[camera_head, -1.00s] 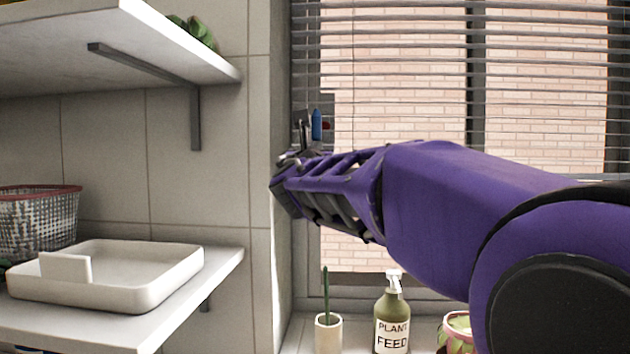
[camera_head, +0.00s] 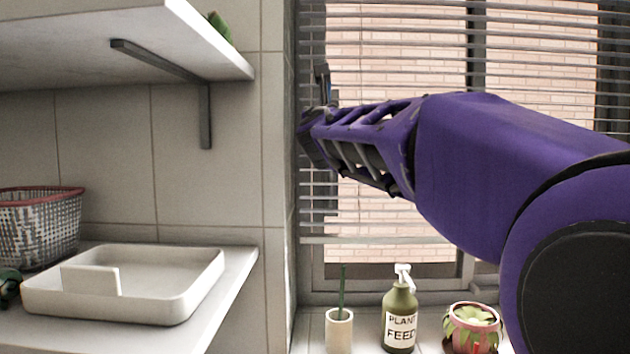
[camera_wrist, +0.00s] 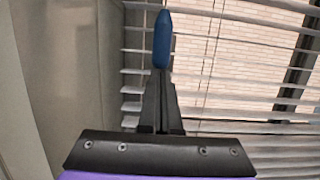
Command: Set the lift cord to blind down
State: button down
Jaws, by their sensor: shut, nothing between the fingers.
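The window blind (camera_head: 400,68) hangs in front of the window, its light slats spread and its lower edge a little above the sill; slats also show in the wrist view (camera_wrist: 250,100). My gripper (camera_head: 322,78) is shut at the left edge of the blind, close to the tiled wall corner. In the wrist view its dark fingers (camera_wrist: 160,100) point up, together. A blue elongated piece (camera_wrist: 162,40) shows at their tips; I cannot tell whether it belongs to the cord or to my gripper. The lift cord cannot be made out for certain.
On the sill stand a white cup (camera_head: 339,330), a plant feed bottle (camera_head: 399,318) and a potted plant (camera_head: 472,328). At left are shelves with a white tray (camera_head: 180,295) and a basket (camera_head: 40,225). The tiled wall (camera_head: 272,150) is close to my gripper.

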jog(key=shift+s+r, duration=0.1)
jog(key=shift+r, duration=0.2)
jog(key=shift+f, duration=0.1)
